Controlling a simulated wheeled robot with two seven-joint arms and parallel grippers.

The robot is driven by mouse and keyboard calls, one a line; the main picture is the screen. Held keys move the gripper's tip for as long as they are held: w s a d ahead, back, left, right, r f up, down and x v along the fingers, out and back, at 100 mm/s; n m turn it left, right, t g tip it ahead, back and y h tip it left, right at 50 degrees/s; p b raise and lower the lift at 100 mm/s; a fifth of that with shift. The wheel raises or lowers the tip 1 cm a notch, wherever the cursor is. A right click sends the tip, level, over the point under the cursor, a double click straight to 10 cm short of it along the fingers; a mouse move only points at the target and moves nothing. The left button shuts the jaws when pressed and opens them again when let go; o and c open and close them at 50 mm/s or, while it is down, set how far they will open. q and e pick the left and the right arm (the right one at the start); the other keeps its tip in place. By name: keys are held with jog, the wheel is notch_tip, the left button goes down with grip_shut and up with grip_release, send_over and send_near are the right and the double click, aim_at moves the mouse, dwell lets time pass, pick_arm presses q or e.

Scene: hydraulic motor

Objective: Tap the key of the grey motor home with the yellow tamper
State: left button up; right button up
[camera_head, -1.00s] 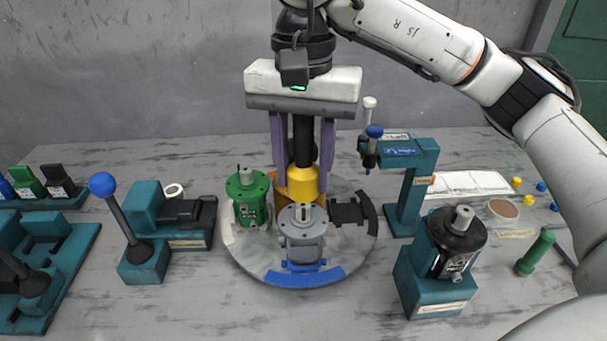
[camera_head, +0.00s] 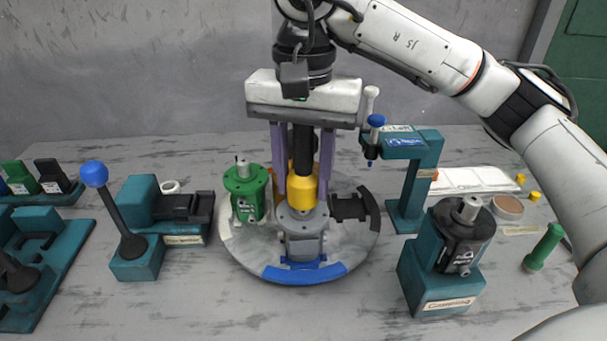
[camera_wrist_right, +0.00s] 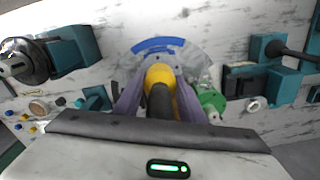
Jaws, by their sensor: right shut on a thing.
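The grey motor (camera_head: 303,246) stands upright at the front of the round turntable (camera_head: 240,255), next to the blue rim segment. My right gripper (camera_head: 302,194) points down with its purple fingers shut on the yellow tamper (camera_head: 303,187). The tamper's black handle is upright between the fingers. Its yellow head is at the top of the grey motor and hides the shaft and key. I cannot tell whether it touches them. In the right wrist view the yellow head (camera_wrist_right: 160,74) covers most of the motor. My left gripper is not in view.
A green motor (camera_head: 246,195) stands on the turntable, left of the grey one. A teal stand with a blue-topped tool (camera_head: 412,170) and a black motor on a teal block (camera_head: 460,235) are at right. A blue-knobbed lever (camera_head: 112,205) is at left.

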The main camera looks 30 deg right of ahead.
aim_at(303, 158)
jog(key=shift+r+p, duration=1.4)
jog(key=shift+r, duration=0.35)
jog(key=shift+f, duration=0.15)
